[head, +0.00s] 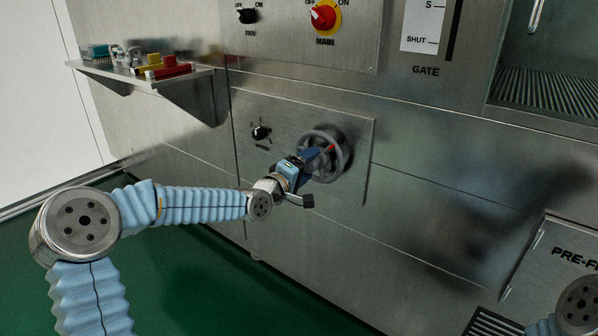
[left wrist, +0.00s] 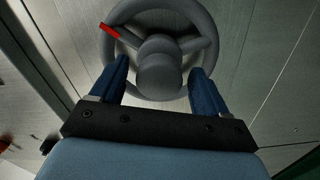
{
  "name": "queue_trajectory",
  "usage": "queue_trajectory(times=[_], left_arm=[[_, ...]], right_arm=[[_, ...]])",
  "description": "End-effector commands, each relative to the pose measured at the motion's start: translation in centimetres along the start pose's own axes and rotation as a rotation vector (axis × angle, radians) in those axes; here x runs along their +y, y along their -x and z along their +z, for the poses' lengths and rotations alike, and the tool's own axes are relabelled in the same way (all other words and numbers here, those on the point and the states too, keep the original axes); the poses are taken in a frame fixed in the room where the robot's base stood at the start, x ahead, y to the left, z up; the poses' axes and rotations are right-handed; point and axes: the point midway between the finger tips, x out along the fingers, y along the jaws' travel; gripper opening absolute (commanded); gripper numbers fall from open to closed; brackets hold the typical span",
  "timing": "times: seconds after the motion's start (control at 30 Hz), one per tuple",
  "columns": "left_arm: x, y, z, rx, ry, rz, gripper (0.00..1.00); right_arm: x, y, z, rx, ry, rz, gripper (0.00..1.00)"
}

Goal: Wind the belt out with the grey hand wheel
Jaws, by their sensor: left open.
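The grey hand wheel (head: 345,148) sits on a square steel panel on the machine front. It has a round hub and a red mark on one spoke. In the left wrist view the wheel (left wrist: 159,76) is straight ahead, with the red mark at its upper left. My left gripper (head: 318,153) is at the wheel, and its blue fingers hide part of it in the head view. In the left wrist view the open fingers of the gripper (left wrist: 160,68) stand either side of the hub. I cannot tell whether they touch it. No belt is identifiable.
A small black knob (head: 261,132) is left of the wheel. The red main switch (head: 323,17) and black fan switch (head: 247,15) are above. A shelf (head: 193,77) with small coloured items juts out at upper left. A pre-filter panel (head: 555,255) is at lower right.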

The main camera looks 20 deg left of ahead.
Motion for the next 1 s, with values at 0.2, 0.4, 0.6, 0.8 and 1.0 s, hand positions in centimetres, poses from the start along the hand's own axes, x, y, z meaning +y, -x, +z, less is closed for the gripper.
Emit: queue_trajectory(times=[0.2,0.4,0.6,0.8,1.0], left_arm=[[0.0,3.8,-0.2,0.004,-0.004,-0.003,0.75],[0.1,8.8,-0.1,0.003,-0.005,-0.006,0.75],[0.1,12.3,-0.1,0.002,-0.004,-0.005,0.75],[-0.1,13.5,0.0,0.000,0.001,-0.002,0.75],[-0.1,13.5,0.0,-0.001,0.001,-0.001,0.75]], right_arm=[[0.0,0.0,0.0,0.000,0.000,0.000,0.43],[-0.3,0.5,0.0,-0.001,0.001,-0.001,0.43],[-0.8,1.2,0.2,-0.005,0.005,-0.005,0.43],[-0.9,1.3,0.2,-0.007,0.006,-0.007,0.43],[-0.9,1.2,0.2,-0.007,0.006,-0.007,0.43]])
